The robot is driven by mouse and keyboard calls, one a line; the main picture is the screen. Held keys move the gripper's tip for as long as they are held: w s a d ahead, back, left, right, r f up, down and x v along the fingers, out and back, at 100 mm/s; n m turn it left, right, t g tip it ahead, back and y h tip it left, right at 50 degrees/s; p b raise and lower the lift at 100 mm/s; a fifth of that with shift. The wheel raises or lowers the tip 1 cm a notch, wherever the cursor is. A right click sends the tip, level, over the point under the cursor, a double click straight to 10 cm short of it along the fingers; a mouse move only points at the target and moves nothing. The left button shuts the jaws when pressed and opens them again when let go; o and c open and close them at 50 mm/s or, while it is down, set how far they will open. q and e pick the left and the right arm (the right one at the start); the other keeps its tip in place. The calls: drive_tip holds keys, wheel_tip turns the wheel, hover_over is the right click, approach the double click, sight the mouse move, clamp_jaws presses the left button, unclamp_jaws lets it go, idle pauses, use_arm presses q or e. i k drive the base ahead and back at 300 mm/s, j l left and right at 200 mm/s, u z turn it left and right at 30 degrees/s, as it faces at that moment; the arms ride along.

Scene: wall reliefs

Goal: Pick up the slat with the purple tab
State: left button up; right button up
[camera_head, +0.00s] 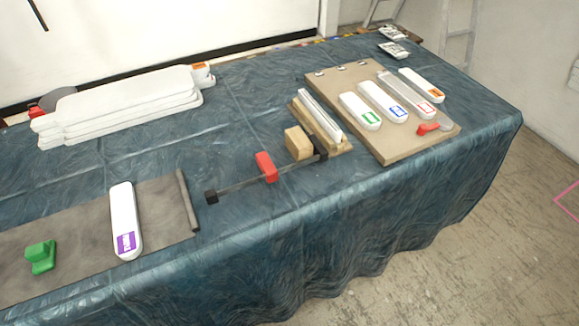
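The slat with the purple tab (124,218) is white, long and rounded at the ends. It lies flat on the grey mat (78,213) at the left front of the table, its purple tab at the end nearer the front edge. Neither of my grippers shows in the head view. Nothing covers the slat.
A green block-like object (40,257) sits left of the slat. A clamp with a red part (266,167) lies to the right near a wooden block (298,143). A board (391,151) holds several tabbed slats. Stacked white slats (130,101) lie behind.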

sight(128, 236)
drive_tip(key=k+j+z, duration=0.3)
drive_tip(key=j, duration=0.35)
drive_tip(key=k+j+z, duration=0.3)
drive_tip(key=j, duration=0.3)
drive_tip(key=k+j+z, duration=0.3)
drive_tip(key=k+j, duration=0.15)
